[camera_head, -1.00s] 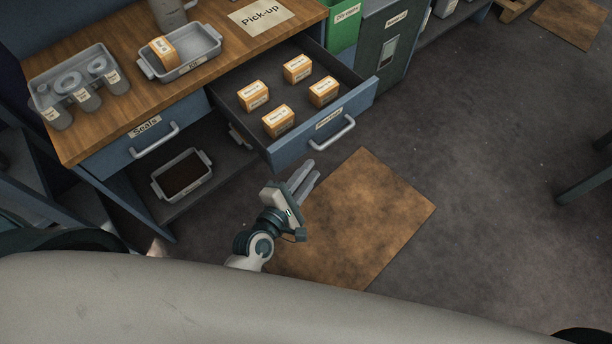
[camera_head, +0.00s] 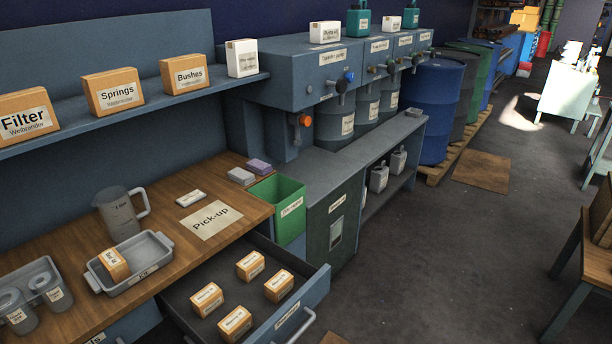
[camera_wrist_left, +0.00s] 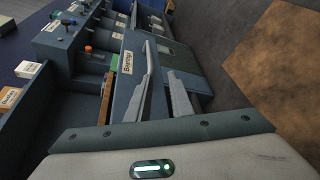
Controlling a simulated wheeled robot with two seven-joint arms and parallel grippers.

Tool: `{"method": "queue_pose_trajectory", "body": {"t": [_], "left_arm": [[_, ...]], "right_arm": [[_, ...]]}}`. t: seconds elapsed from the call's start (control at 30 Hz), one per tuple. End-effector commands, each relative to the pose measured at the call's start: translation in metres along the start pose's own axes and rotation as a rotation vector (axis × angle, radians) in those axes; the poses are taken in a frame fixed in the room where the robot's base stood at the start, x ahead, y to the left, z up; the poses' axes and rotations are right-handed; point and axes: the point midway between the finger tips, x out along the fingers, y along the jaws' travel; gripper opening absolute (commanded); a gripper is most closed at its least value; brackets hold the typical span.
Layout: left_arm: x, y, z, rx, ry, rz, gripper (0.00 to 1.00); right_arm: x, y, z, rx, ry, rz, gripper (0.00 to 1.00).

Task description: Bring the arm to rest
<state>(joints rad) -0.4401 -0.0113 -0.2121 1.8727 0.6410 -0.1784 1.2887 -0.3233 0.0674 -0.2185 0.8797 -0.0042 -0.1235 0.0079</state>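My left gripper (camera_wrist_left: 161,62) shows in the left wrist view. Its two grey fingers stand apart with nothing between them. The front of the open drawer, with its label (camera_wrist_left: 127,62), lies just beyond the fingers; I cannot tell whether they touch it. In the head view the open drawer (camera_head: 318,287) holds several small orange-and-white boxes, one of them a box (camera_head: 250,265) at the back. Neither gripper is in the head view. My right gripper is in no view.
The wooden bench top (camera_head: 170,218) carries a kit tray (camera_head: 160,245) with one box, a jug (camera_head: 118,212) and a pick-up sheet (camera_head: 212,220). A green bin (camera_head: 283,210) stands behind the drawer.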

Motion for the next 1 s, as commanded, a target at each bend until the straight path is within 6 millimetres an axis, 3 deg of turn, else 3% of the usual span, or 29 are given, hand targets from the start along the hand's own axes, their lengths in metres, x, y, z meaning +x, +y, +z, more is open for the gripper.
{"method": "queue_pose_trajectory", "body": {"t": [0.17,0.37,0.57,0.7,0.83,1.0], "left_arm": [[0.003,-0.062,-0.033,0.241,0.041,-0.116,0.2],[-0.012,-0.165,-0.089,0.677,0.047,-0.336,0.2],[-0.055,-0.267,-0.152,1.151,-0.054,-0.587,0.2],[-0.098,-0.327,-0.191,1.454,-0.191,-0.751,0.2],[-0.135,-0.364,-0.219,1.665,-0.329,-0.859,0.2],[-0.163,-0.387,-0.236,1.804,-0.444,-0.925,0.2]], "right_arm": [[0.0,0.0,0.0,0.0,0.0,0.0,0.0],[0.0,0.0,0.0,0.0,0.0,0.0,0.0],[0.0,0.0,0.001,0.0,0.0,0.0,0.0],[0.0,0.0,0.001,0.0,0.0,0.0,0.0],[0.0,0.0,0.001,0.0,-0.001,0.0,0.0],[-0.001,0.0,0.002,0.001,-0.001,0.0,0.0]]}}
